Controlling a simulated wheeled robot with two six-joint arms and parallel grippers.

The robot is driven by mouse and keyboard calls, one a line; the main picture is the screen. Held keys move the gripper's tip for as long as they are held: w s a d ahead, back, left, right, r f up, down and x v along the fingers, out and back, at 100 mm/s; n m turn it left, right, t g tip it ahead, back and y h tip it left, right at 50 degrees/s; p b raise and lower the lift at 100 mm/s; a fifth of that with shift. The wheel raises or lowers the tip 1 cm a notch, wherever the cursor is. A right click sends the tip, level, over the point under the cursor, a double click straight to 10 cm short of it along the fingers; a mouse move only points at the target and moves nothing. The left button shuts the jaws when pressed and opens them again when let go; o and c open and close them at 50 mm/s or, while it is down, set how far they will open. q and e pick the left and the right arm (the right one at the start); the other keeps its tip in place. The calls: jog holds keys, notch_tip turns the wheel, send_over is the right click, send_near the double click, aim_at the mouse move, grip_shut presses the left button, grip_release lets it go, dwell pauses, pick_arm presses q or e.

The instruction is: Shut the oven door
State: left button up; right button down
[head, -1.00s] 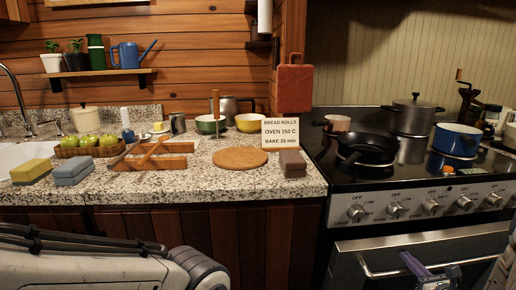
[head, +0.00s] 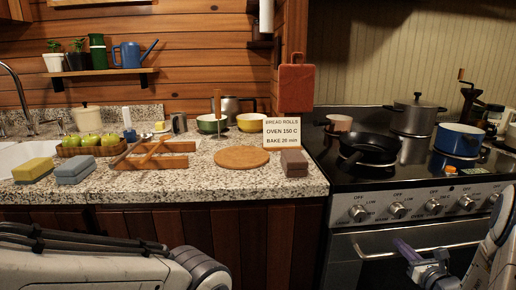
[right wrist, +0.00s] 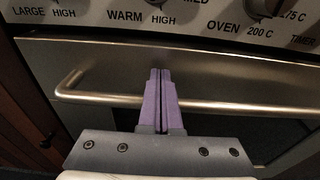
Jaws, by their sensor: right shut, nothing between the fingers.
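The oven door (head: 345,262) is a metal front with a dark window, at the lower right of the head view. Its top edge sits close under the knob panel, and it looks shut or almost shut. Its bar handle (head: 372,255) runs across it and also shows in the right wrist view (right wrist: 235,105). My right gripper (head: 403,247) is shut and empty. In the right wrist view its purple fingers (right wrist: 161,75) cross in front of the handle, tips just above it. I cannot tell whether they touch the door. My left gripper is out of view.
A control panel with several knobs (head: 397,210) is above the door. The stovetop bears a black pan (head: 368,148), a steel pot (head: 413,115) and a blue pot (head: 458,139).

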jog(key=s, duration=0.6)
jog(key=shift+s+d+r, duration=0.2)
jog(key=shift+d+r, duration=0.05)
dwell(0.3)
jog(key=s+r+p, duration=0.1)
jog(key=s, duration=0.9)
jog(key=shift+s+d, duration=0.2)
jog(key=shift+d, duration=0.2)
